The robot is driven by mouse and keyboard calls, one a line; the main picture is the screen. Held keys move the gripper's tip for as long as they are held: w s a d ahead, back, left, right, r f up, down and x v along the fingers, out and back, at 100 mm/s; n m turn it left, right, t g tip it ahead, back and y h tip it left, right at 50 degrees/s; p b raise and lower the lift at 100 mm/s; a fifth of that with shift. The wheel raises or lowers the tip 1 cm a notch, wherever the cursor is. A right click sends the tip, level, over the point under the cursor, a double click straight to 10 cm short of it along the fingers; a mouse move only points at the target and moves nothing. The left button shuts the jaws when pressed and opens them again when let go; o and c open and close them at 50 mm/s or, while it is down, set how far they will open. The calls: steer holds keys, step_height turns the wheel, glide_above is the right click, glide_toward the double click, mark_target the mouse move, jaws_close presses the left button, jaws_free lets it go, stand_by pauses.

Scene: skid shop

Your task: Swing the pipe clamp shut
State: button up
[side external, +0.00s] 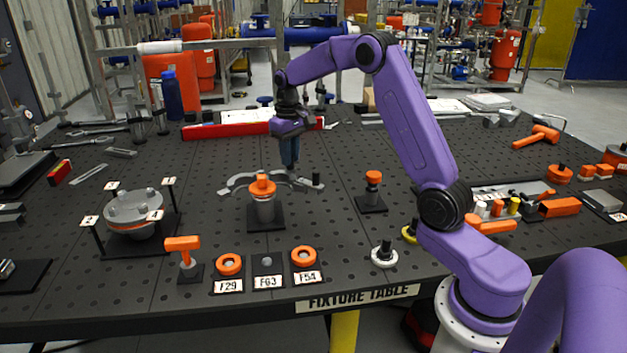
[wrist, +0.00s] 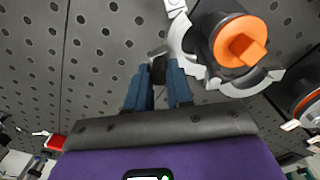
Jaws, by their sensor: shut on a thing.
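The grey pipe clamp (side external: 238,182) has its curved halves spread apart around a dark grey pipe (side external: 265,210) with an orange cap (side external: 262,185). The pipe stands upright on a black base plate. In the wrist view a pale curved clamp half (wrist: 188,62) lies beside the pipe and its orange cap (wrist: 240,46). My gripper (side external: 290,166) points down just behind and right of the pipe. In the wrist view my gripper (wrist: 160,78) is shut on a small dark tab (wrist: 157,62) beside the clamp half. The exact contact is partly hidden by the fingers.
An orange-capped post (side external: 373,178) stands to the right. A flanged fixture (side external: 133,210) with marker posts is at left. An orange T-handle (side external: 183,245) and orange rings (side external: 229,264) sit in front. Bare perforated table surrounds the clamp.

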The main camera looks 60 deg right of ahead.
mark_target(289, 176)
steer(key=shift+a, duration=0.1)
steer(key=shift+s+a, duration=0.6)
steer(key=shift+a, duration=0.2)
steer(key=shift+s+a, duration=0.45)
steer(key=shift+a, duration=0.25)
stand_by(0.3)
steer(key=shift+s+a, duration=0.35)
steer(key=shift+a, duration=0.25)
